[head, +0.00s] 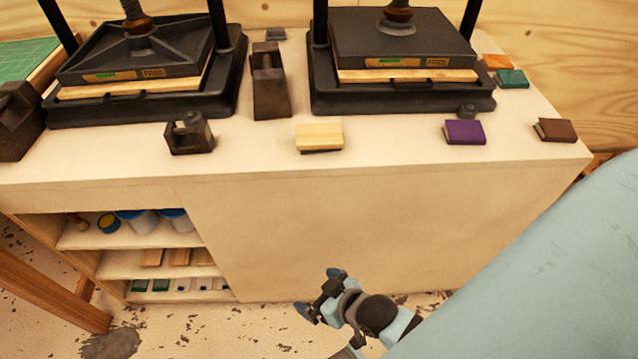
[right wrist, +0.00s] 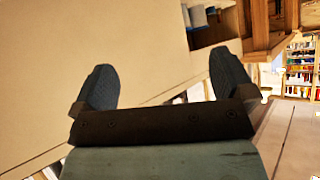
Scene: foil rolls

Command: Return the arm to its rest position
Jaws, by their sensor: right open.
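My right gripper (head: 322,292) is low in front of the workbench's plain front panel in the head view, below the bench top and apart from it. In the right wrist view its two blue-grey fingers (right wrist: 160,85) stand wide apart with nothing between them. Its arm comes in from the lower right in the head view. My left gripper is not in view. The workbench top (head: 385,150) carries two black presses, the left press (head: 140,75) and the right press (head: 400,50).
A cream block (head: 320,136), a purple book (head: 465,132), a brown book (head: 555,130) and a dark metal tool (head: 190,135) lie near the bench's front edge. Open shelves (head: 130,240) with tubs are at the lower left. A wooden leg (head: 45,295) stands left. Floor shows below.

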